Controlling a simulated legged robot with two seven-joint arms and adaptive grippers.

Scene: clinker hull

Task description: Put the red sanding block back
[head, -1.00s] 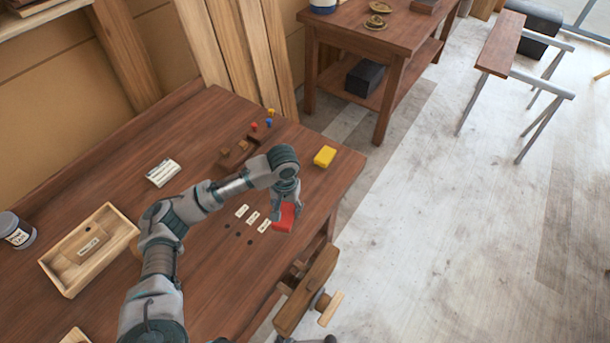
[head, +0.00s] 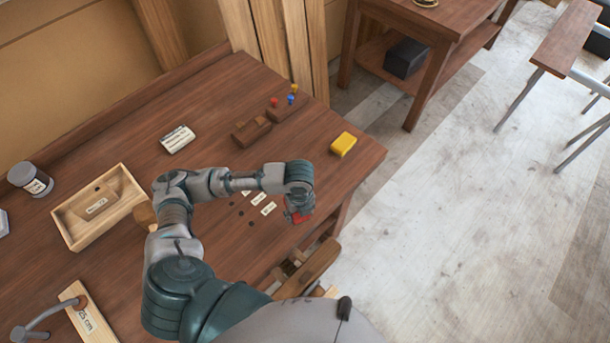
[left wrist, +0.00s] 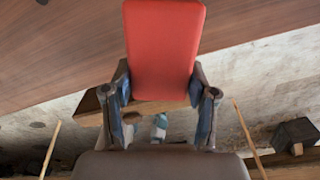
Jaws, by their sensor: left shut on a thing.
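The red sanding block (left wrist: 164,42) is held between the two fingers of my left gripper (left wrist: 162,100), filling the upper middle of the left wrist view. In the head view the left gripper (head: 299,210) is near the front right edge of the workbench (head: 215,85), and only a small part of the red block (head: 300,218) shows below it. My right gripper is not in view. A wooden tray (head: 128,205) with a label inside stands on the bench to the left of my arm.
A yellow block (head: 343,144) lies near the bench's right corner. Small labels (head: 268,208) and dark dots lie beside my gripper. A wooden holder (head: 252,131), a white labelled pack (head: 177,139) and a grey jar (head: 31,179) stand further back. A vise (head: 308,268) juts from the front edge.

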